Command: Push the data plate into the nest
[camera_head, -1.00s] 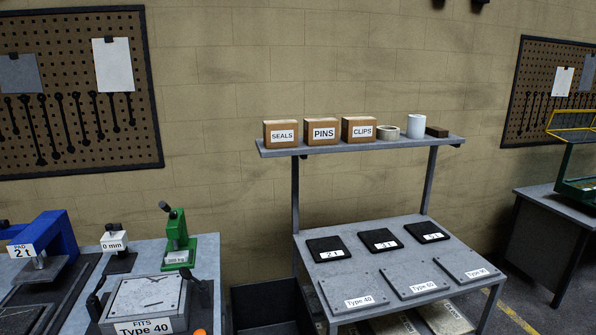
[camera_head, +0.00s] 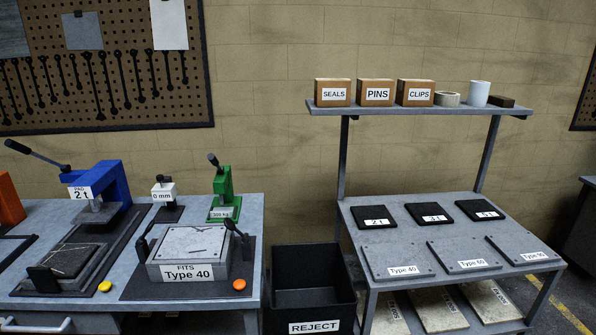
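No gripper of mine is in view. A green hand press (camera_head: 223,192) stands at the back right of the left bench, with a small plate marked 300 kg (camera_head: 222,212) low at its front. I cannot tell whether this is the data plate or whether a nest lies under it. A fixture marked FITS Type 40 (camera_head: 188,273) stands in front of the press, with a grey plate (camera_head: 193,242) on top between two black clamp levers. A blue press marked PAD 2 t (camera_head: 98,188) stands to the left, above a dark block on a tray.
A black REJECT bin (camera_head: 314,327) stands between the bench (camera_head: 252,225) and the grey rack (camera_head: 350,203). The rack holds black pads, Type plates and boxes. Yellow (camera_head: 105,287) and orange (camera_head: 239,284) buttons sit at the bench front. A white 0 mm gauge (camera_head: 163,191) stands behind the fixture.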

